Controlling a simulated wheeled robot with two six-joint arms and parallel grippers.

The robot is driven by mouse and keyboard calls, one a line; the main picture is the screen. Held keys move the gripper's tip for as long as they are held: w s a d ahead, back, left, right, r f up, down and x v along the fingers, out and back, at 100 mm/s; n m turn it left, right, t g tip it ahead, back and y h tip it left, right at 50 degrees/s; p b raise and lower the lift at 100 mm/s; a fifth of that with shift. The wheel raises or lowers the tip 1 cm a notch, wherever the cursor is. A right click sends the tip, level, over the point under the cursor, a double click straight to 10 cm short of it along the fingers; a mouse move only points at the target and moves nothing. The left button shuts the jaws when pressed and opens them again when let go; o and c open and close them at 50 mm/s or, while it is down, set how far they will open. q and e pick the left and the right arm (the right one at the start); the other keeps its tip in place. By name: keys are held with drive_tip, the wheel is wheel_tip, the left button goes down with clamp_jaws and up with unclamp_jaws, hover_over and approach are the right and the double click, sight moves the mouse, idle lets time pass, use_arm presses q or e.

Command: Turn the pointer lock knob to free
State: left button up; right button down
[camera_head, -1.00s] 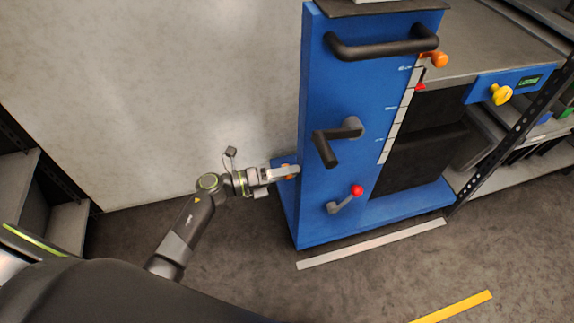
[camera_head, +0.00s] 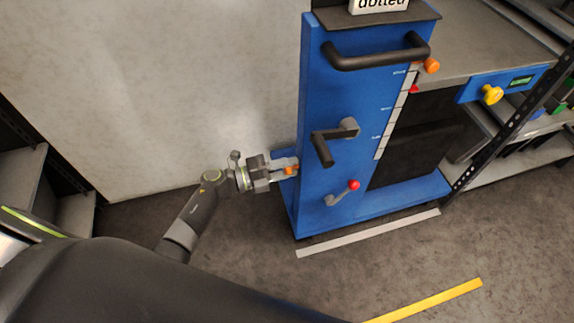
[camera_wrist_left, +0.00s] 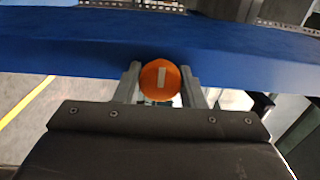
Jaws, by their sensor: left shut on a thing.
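An orange knob (camera_head: 290,171) sits low on the left side of the blue cabinet (camera_head: 345,100). In the left wrist view the knob (camera_wrist_left: 160,80) faces me, round, with a pale line across its face that stands nearly upright. My left gripper (camera_head: 288,170) is shut on this knob, one finger on each side. A second orange knob (camera_head: 431,65) is at the top right of the cabinet front, beside a white scale (camera_head: 392,115) with a red pointer (camera_head: 413,89). I cannot tell from labels which knob locks the pointer. My right gripper is not in view.
The cabinet front carries a black bar handle (camera_head: 375,52), a dark crank (camera_head: 325,148) and a red-tipped lever (camera_head: 344,193). A yellow knob (camera_head: 492,94) is on the bench at right. Shelves stand far left. Floor before the cabinet is clear.

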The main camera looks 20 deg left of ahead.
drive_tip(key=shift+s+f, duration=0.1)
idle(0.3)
use_arm(q)
drive_tip(key=o, duration=1)
drive_tip(key=b+v, duration=0.1)
drive_tip(key=v, duration=1.6)
drive_tip(key=shift+s+a, duration=0.15)
drive_tip(key=shift+a, duration=0.05)
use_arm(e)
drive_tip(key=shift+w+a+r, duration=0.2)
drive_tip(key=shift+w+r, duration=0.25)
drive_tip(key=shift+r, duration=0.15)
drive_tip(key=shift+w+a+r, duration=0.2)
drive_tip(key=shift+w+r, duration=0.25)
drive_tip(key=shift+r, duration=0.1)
